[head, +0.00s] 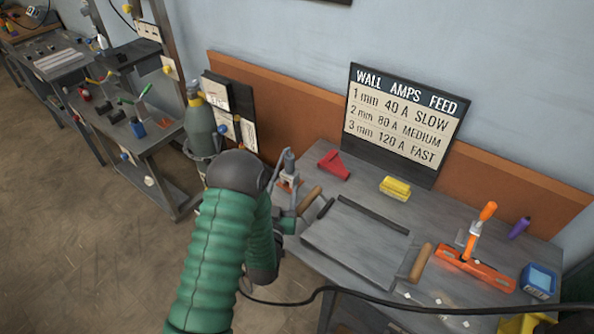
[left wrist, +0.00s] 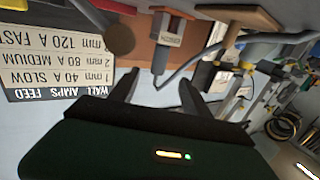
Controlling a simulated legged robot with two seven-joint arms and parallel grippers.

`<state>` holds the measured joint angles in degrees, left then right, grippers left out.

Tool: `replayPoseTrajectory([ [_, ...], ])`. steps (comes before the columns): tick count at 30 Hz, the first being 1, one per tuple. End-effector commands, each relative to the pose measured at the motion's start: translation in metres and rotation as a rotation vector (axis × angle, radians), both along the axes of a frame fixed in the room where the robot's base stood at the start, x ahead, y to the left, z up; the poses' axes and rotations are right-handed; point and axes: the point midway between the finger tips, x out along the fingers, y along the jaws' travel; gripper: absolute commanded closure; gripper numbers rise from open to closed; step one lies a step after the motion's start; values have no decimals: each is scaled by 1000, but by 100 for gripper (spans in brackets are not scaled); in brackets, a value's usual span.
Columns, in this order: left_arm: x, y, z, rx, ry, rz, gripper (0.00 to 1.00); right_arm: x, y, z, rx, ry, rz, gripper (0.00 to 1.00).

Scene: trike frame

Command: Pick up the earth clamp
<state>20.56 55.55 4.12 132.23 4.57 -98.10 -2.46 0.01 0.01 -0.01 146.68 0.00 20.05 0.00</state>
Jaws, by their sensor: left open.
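My left gripper (left wrist: 158,92) is open and empty between its two dark fingers in the left wrist view. In the head view my green-sleeved left arm hides most of it at the left end of the grey workbench (head: 325,268). A small grey block with an orange bracket and a cable (left wrist: 168,42) stands beyond the fingertips, apart from them; it may be the earth clamp, but I cannot tell for sure. A grey upright piece on a base (head: 289,168) shows beside my arm in the head view. My right gripper is not in view.
The bench holds a red piece (head: 333,165), a yellow block (head: 395,188), an orange clamp-like tool (head: 474,268) and a blue box (head: 538,280). A sign (head: 405,122) stands behind. A black cable (head: 400,291) crosses the front. A gas cylinder (head: 199,123) stands left.

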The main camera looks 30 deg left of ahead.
Motion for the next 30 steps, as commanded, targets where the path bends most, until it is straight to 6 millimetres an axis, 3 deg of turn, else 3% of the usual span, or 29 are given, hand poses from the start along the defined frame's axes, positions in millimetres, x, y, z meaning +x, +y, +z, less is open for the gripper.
replayPoseTrajectory([
  [9,77,26,3,5,-2,-3,44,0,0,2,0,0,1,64],
  [12,93,32,2,4,1,-3,44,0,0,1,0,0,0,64],
  [17,108,40,4,4,1,-2,44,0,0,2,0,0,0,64],
  [24,145,55,7,2,2,-3,44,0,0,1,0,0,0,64],
  [30,149,57,7,3,3,-4,44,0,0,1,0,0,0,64],
])
